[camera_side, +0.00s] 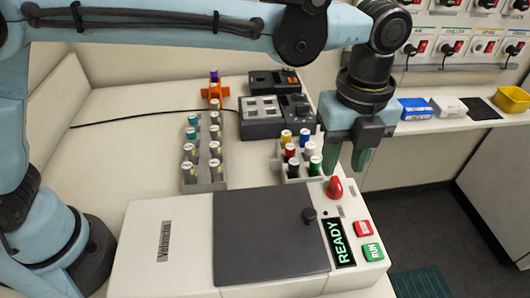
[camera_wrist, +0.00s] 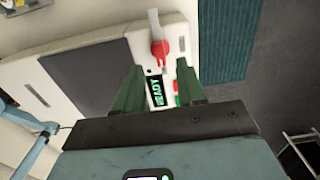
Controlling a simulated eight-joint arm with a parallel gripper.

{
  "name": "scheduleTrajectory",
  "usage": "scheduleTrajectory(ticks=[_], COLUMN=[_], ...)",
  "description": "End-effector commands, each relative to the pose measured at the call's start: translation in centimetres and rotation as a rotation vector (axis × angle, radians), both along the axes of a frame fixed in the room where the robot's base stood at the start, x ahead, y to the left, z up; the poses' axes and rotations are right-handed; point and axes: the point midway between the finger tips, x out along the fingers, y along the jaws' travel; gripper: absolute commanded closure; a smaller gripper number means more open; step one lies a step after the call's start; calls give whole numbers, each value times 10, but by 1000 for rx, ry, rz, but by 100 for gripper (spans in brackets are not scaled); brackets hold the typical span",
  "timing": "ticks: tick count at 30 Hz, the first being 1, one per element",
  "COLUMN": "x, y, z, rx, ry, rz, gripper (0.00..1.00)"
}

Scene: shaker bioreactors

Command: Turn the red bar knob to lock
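The red bar knob (camera_side: 335,188) stands on the control panel at the right end of the white machine (camera_side: 160,240). In the wrist view the knob (camera_wrist: 159,50) lies beyond and between the fingertips, with a pale bar-shaped piece above it. My gripper (camera_side: 346,165) is above the panel, pointing down, with its green fingers apart and nothing between them. The gripper also shows in the wrist view (camera_wrist: 160,82), its fingers clearly spread. In the side view the fingertips are a little above and behind the knob, and look apart from it.
The panel has a READY display (camera_side: 340,243), a red button (camera_side: 363,229) and a green RUN button (camera_side: 373,252). A rack of colored-cap vials (camera_side: 297,165) is close left of my fingers.

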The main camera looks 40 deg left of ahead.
Motion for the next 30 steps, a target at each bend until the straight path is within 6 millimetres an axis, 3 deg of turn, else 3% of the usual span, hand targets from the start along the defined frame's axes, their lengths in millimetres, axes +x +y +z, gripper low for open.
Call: scheduleTrajectory(ticks=[9, 22, 30], x=[0, 0, 0], y=[0, 0, 0], z=[-42, -51, -50], rx=[0, -1, 0], ry=[0, -1, 0], rz=[1, 1, 1], gripper=[61, 61, 100])
